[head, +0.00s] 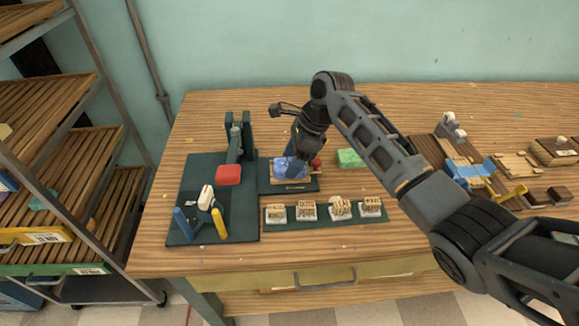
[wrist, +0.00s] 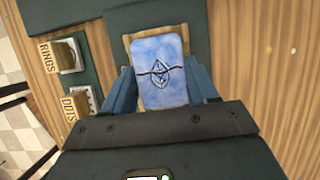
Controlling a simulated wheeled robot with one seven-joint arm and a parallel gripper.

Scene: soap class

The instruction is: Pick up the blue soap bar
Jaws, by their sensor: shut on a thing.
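The blue soap bar (wrist: 163,72) lies in a tan wooden holder, with a dark line mark on its top face. In the head view the blue soap bar (head: 280,168) is partly hidden by my gripper (head: 291,166), which reaches down over it. In the wrist view the two blue fingers of my gripper (wrist: 163,90) press on the bar's left and right sides. My gripper is shut on the bar. I cannot tell whether the bar is lifted clear of the holder.
A green block (head: 350,158) lies right of my gripper, and a red round thing (head: 316,163) is close beside it. Several labelled stamps stand on a green strip (head: 325,226) in front.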

